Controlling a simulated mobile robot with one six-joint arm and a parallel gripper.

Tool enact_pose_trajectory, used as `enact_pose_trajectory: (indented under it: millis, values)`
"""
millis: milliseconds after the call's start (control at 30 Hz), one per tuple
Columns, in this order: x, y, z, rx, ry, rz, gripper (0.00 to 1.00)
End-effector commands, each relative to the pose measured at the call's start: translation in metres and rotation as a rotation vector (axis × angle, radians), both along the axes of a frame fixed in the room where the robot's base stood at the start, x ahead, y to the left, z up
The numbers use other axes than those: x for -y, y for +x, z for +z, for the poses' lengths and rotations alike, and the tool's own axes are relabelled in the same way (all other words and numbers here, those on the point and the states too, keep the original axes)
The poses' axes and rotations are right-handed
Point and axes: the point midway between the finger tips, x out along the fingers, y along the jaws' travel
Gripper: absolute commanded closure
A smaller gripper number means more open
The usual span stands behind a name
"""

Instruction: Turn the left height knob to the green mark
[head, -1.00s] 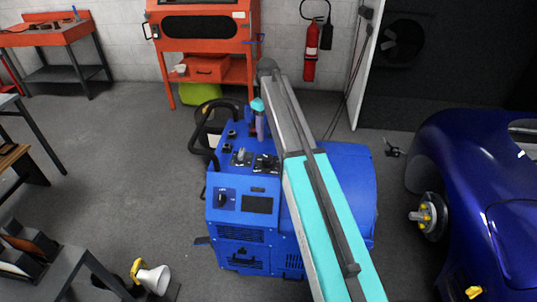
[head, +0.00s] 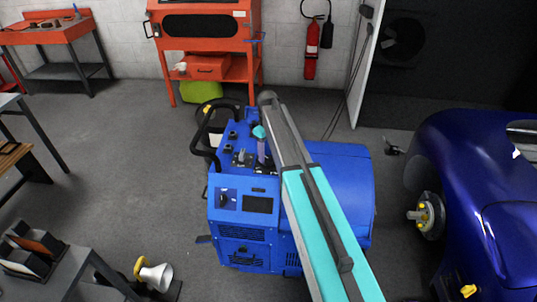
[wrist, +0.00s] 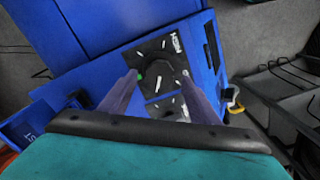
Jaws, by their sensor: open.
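The blue dynamometer (head: 225,255) stands in the middle of the head view, with small dark controls (head: 240,158) on its top. In the wrist view, a black dial plate (wrist: 133,62) with white ticks carries a dark round knob (wrist: 160,70) and a green mark (wrist: 140,77) on its left side. A white pointer line shows on the knob, apart from the green mark. My gripper (wrist: 158,88) is open, its two purple fingers spread over the plate, with the knob seen between and beyond the tips. Contact cannot be told. In the head view, my gripper (head: 261,150) is over the control panel, partly hiding it.
A second dial (wrist: 170,104) lies close by, partly behind the right finger. A black hose handle (head: 200,140) rises at the machine's left. A blue car (head: 470,180) with an exposed hub (head: 430,215) stands right. Open floor lies left of the machine.

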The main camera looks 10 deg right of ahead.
Motion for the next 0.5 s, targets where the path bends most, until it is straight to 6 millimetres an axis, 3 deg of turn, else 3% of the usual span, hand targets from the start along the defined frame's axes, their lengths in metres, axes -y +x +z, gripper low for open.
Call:
enact_pose_trajectory:
  millis: [233,500]
  values:
    - [0.001,0.0,-0.02,-0.001,0.0,-0.001,0.44]
    - [0.001,0.0,-0.026,0.0,0.0,-0.001,0.44]
